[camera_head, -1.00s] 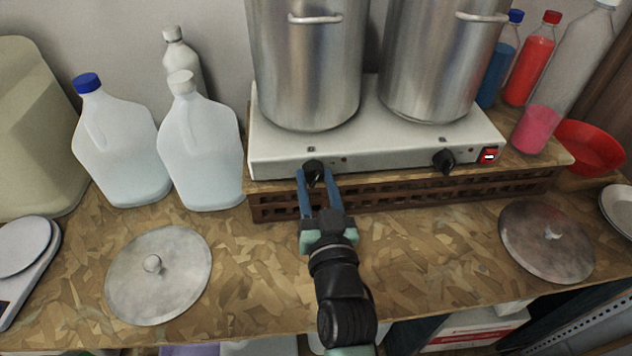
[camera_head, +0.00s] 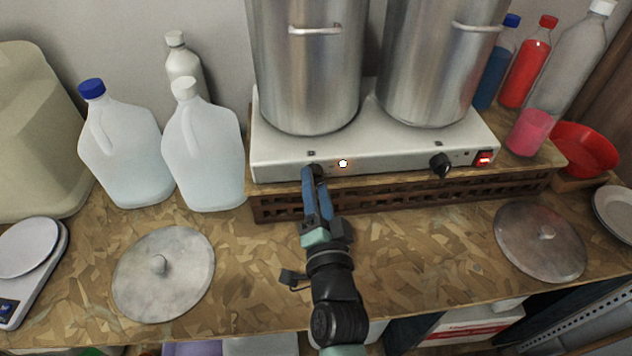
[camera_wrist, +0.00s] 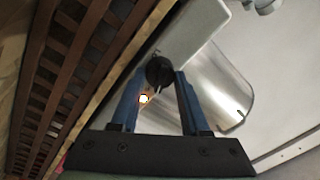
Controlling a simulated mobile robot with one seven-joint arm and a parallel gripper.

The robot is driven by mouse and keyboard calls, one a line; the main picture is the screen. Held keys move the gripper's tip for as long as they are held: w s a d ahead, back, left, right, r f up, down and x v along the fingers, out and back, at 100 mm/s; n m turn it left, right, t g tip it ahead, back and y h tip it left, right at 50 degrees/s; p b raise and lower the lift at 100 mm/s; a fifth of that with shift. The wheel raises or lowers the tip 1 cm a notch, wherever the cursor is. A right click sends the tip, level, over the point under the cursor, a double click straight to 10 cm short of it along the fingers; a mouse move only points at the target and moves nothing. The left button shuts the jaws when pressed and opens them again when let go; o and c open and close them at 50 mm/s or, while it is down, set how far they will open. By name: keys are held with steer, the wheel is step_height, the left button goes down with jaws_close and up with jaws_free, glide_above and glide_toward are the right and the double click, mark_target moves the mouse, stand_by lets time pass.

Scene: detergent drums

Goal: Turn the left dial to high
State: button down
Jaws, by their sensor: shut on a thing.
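The white two-burner hot plate (camera_head: 390,158) stands on a brown slatted base. Its left dial (camera_head: 317,170) is black and mostly hidden behind my fingers in the head view. The left dial also shows in the wrist view (camera_wrist: 159,71), between my blue fingertips. My gripper (camera_head: 314,178) is shut on the left dial, with the wrist rolled. A small lamp (camera_head: 343,163) right of the left dial glows orange-white; its glow also shows in the wrist view (camera_wrist: 144,99). The right dial (camera_head: 441,163) is black and free.
Two large steel pots (camera_head: 310,80) stand on the hot plate. The red switch (camera_head: 483,158) at its right end is lit. Jugs (camera_head: 205,150) stand left, and round lids (camera_head: 165,275) lie on the bench on both sides of my arm.

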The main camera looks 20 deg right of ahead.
steer(key=shift+m, duration=0.4)
steer(key=shift+c, duration=2)
jaws_free()
steer(key=b+v, duration=0.1)
steer(key=v, duration=1.2)
